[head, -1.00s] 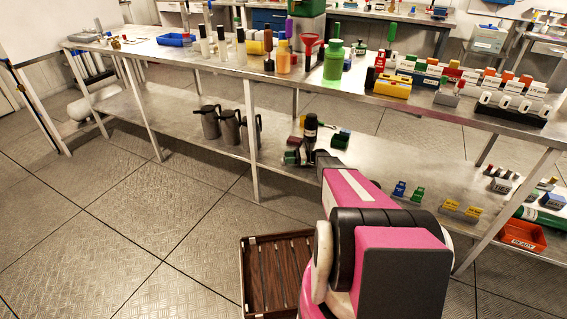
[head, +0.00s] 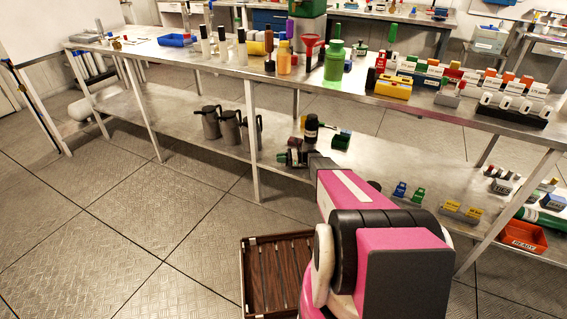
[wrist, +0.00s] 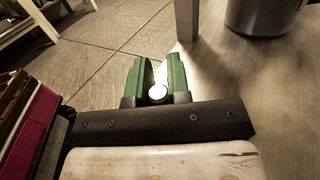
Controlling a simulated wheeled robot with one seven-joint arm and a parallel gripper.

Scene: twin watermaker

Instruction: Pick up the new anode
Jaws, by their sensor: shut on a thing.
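My gripper (wrist: 157,88) shows in the wrist view with its two green fingers closed on a small, pale, round-ended metal piece. It appears to be the new anode (wrist: 157,94), seen end-on, with most of its length hidden. In the head view my gripper (head: 289,158) is small and dark at the front edge of the lower shelf, left of a black bottle. The anode cannot be made out there.
The black bottle (head: 311,130) and a dark green block (head: 341,140) stand on the lower shelf (head: 180,118). Metal jugs (head: 230,128) stand left, near a table leg (head: 253,150). A brown slatted tray (head: 244,270) lies low in front. Open floor extends left.

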